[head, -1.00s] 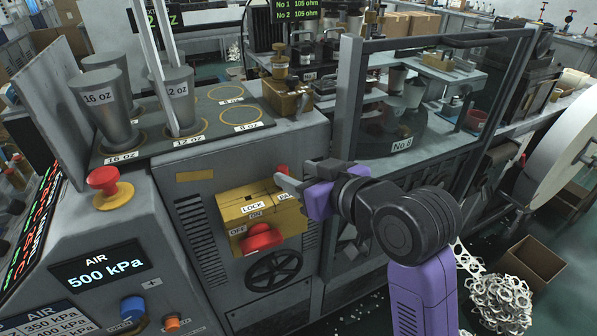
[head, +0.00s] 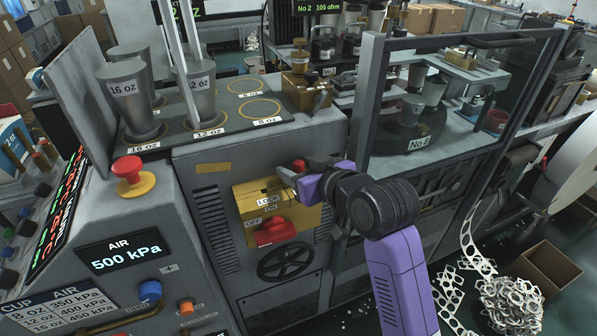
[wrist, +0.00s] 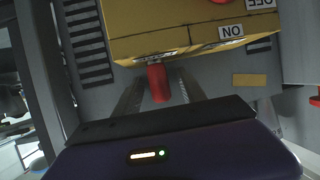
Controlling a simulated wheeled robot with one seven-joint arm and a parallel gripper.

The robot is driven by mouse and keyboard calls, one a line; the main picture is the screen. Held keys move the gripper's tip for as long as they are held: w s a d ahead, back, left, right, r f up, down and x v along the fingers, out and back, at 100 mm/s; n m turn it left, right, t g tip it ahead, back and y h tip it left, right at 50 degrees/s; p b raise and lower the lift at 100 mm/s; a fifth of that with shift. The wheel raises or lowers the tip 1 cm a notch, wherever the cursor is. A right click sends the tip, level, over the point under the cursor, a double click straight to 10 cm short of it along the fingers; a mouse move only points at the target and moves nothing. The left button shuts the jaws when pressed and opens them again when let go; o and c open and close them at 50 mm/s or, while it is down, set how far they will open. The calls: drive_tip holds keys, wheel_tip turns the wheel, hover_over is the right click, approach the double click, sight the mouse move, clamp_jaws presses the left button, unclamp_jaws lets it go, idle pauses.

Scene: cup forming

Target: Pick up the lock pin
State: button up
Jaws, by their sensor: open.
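The lock pin is a short red cylinder at the top right corner of the yellow lock box (head: 262,198); its red end (head: 299,165) shows just above my gripper's fingers in the head view. In the wrist view the lock pin (wrist: 157,84) sticks out from the edge of the yellow box (wrist: 160,30). My gripper (head: 292,174) is open at that corner, with one finger on each side of the pin in the wrist view. I cannot tell whether either finger touches it. The gripper and box hide the pin's lower part in the head view.
A red handle (head: 275,232) sits on the box front near the OFF label, above a black handwheel (head: 286,262). A red mushroom button (head: 128,168) is on the console at left. A glass-sided frame (head: 372,95) stands close to the right of my arm.

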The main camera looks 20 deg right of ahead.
clamp_jaws()
drive_tip(key=shift+r, duration=0.1)
